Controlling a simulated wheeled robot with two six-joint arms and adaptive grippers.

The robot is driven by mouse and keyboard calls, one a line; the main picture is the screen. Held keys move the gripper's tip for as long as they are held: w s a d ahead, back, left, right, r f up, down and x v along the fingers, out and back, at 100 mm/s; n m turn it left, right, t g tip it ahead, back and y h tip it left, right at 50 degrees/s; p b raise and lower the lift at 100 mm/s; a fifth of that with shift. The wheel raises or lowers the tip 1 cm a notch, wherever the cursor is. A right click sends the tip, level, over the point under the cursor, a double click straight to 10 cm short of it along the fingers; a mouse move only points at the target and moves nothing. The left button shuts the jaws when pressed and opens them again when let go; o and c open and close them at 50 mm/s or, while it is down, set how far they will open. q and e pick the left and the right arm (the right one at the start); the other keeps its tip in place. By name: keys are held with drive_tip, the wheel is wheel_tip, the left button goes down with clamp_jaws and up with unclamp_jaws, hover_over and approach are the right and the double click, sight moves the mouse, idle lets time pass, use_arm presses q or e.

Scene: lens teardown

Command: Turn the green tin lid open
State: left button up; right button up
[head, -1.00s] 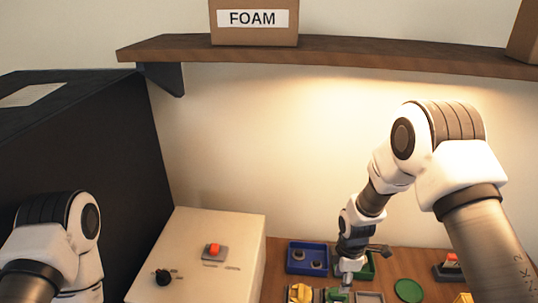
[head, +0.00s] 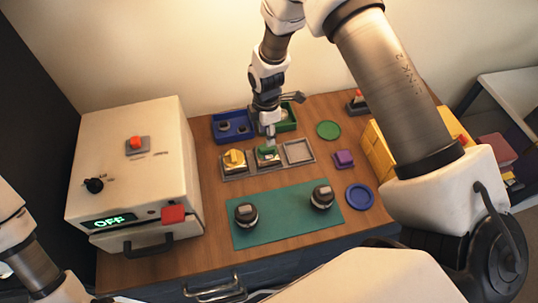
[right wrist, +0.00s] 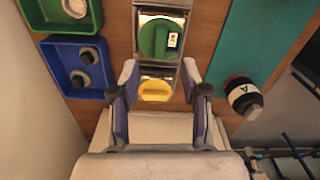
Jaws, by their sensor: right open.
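The green tin lid (head: 267,152) sits in the middle slot of a grey three-slot tray (head: 236,174), beside a yellow lid (head: 234,159). In the right wrist view the green lid (right wrist: 158,38) is round with a raised bar and a small white label; the yellow lid (right wrist: 155,91) shows between the fingers. My right gripper (head: 269,139) is just above the green lid, pointing down. Its fingers (right wrist: 160,75) are spread with nothing held; contact with the lid cannot be told. My left arm enters at lower left, its gripper out of view.
A blue bin (head: 223,137) with dark parts and a green bin (head: 292,122) stand behind the tray. The tray's right slot (head: 298,151) is empty. In front, a teal mat (head: 285,222) holds two dark lenses. A white box (head: 130,165) reading OFF stands at left.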

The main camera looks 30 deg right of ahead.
sight(267, 148)
wheel_tip(267, 148, up, 6)
drive_tip(key=p, duration=0.4)
idle(0.4)
